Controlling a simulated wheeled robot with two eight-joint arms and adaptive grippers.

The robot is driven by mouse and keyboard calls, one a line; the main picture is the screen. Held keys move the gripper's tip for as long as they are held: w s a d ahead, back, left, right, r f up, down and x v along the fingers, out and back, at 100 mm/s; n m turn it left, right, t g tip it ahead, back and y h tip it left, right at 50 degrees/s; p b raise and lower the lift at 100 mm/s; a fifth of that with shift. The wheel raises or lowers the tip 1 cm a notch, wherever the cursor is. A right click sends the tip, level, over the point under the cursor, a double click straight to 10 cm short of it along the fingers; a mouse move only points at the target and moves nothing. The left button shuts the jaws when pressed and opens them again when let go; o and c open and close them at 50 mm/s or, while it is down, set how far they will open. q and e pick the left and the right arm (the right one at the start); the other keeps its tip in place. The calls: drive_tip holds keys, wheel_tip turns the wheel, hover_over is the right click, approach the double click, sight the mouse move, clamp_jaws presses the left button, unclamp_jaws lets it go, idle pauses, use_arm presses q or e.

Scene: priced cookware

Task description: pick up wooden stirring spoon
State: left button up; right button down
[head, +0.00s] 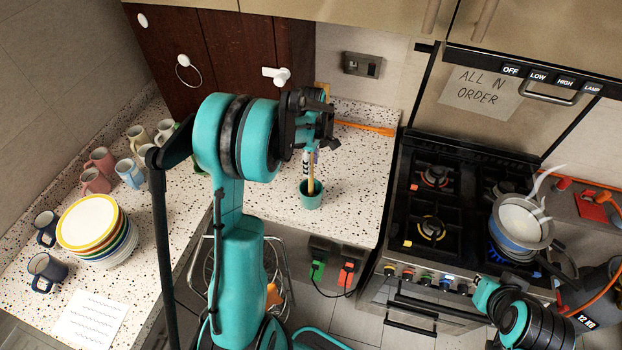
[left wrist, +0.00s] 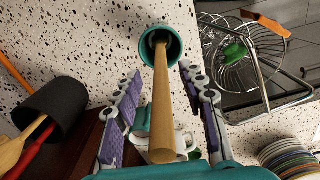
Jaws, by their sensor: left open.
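A wooden stick like a spoon handle (head: 311,185) stands in a teal cup (head: 311,200) on the speckled counter. In the left wrist view this wooden handle (left wrist: 163,110) rises from the teal cup (left wrist: 146,48) toward the camera, and its lower end is hidden inside. My left gripper (head: 315,142) is above the cup. In the left wrist view its purple-padded fingers (left wrist: 160,75) are spread on either side of the handle, with gaps showing. Part of my right arm shows at the lower right of the head view, but its gripper cannot be made out.
Stacked plates (head: 86,222) and several mugs (head: 101,160) stand on the left counter. A steaming pot (head: 520,220) sits on the stove (head: 459,240) at right. A dark holder (left wrist: 58,103) with other utensils and a wire basket (left wrist: 232,55) flank the cup in the wrist view.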

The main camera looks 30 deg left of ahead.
use_arm(q)
drive_tip(key=shift+s, duration=0.1)
clamp_jaws()
